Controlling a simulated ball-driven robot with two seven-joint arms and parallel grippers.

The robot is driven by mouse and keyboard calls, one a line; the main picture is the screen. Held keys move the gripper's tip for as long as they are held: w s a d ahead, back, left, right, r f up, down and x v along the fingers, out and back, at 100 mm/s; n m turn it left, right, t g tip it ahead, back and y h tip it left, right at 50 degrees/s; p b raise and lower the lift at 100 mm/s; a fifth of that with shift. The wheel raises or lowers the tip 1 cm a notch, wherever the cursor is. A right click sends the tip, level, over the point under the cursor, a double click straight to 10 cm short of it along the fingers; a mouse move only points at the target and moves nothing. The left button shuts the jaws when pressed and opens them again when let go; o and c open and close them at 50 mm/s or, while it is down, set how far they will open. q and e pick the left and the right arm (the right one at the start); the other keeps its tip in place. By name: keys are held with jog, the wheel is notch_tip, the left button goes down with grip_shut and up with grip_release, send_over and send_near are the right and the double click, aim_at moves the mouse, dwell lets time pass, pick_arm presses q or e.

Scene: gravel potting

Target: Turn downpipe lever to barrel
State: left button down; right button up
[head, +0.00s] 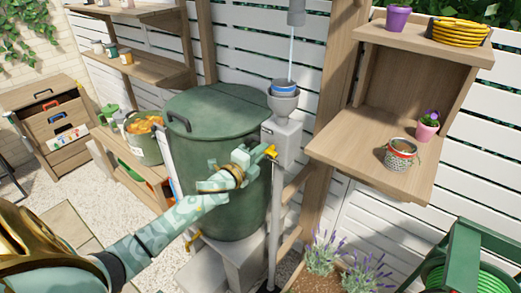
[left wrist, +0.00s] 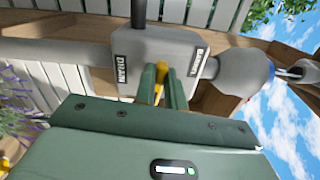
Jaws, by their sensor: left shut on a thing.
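The yellow downpipe lever (head: 271,151) is on the front of the grey diverter box (head: 288,140), right of the green barrel (head: 222,118). My left gripper (head: 258,160) reaches in front of the barrel and is shut on the lever. In the left wrist view, the lever (left wrist: 159,84) shows partly between the fingers (left wrist: 163,88), which hide much of it. The box there carries a DRAIN label (left wrist: 122,69) and a second label (left wrist: 198,62) that seems to read BARREL. I cannot tell which label the lever points to. My right gripper is not in view.
A thin stream falls from a spout (head: 296,12) into the funnel (head: 284,91) above the box. A wooden shelf (head: 370,150) with pots stands at right. Lavender (head: 340,262) grows below. A basket of orange items (head: 145,138) stands left of the barrel.

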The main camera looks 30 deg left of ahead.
pick_arm(q)
jog(key=shift+n, duration=0.5)
jog(key=c, duration=1.5)
grip_release()
jog(key=shift+f, duration=0.1)
jog(key=shift+o, duration=0.2)
jog(key=s+a+b, duration=0.1)
jog(key=s, duration=1.5)
jog(key=shift+a+b, duration=0.2)
jog(key=shift+b, duration=0.2)
